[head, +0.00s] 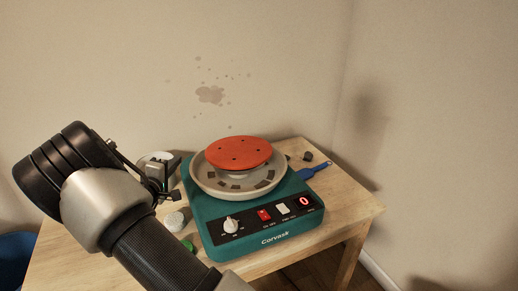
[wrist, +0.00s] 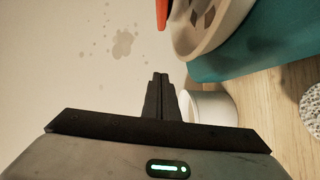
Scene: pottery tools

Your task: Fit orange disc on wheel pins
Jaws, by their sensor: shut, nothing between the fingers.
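The orange disc (head: 239,152) lies over the middle of the pottery wheel, above its pale splash pan (head: 205,181). Several small dark holes show in its top. The wheel's teal base (head: 210,232) stands on the wooden table. I cannot see the pins, and I cannot tell whether the disc sits fully down on them. In the wrist view only the edge of the disc (wrist: 161,14) shows at the top. My gripper (wrist: 160,76) is shut and empty, apart from the disc.
A white container (wrist: 212,107) stands beside the wheel. A grey speckled lump (head: 175,220) and a green thing (head: 188,245) are at the base's left. A blue-handled tool (head: 313,170) and a dark block (head: 308,156) lie at the right. The table's right front is clear.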

